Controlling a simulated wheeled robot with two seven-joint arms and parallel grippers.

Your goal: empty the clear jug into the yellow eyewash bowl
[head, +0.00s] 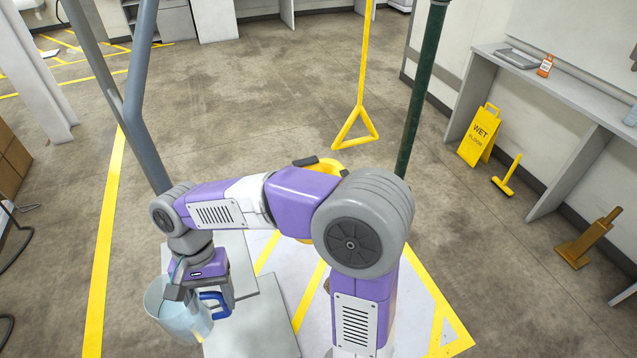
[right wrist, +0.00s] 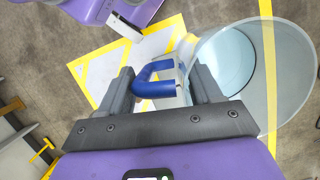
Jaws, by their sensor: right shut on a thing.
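The clear jug (head: 180,314) with a blue handle (head: 216,303) hangs at the lower left of the head view. My right gripper (head: 200,295) is shut on the handle. In the right wrist view the fingers (right wrist: 160,82) stand on either side of the blue handle (right wrist: 152,88), and the wide round jug (right wrist: 292,85) is at the right. A pale blue tint shows inside, but I cannot tell how much liquid there is. The yellow eyewash bowl (head: 328,166) is mostly hidden behind my right arm, right of the jug. My left gripper is not in view.
A yellow triangular pull handle (head: 356,128) hangs beyond the bowl, beside a dark green pole (head: 420,90). A grey post (head: 140,100) stands at the left. A yellow wet-floor sign (head: 481,136) and a grey counter (head: 560,80) are at the right. The floor behind is clear.

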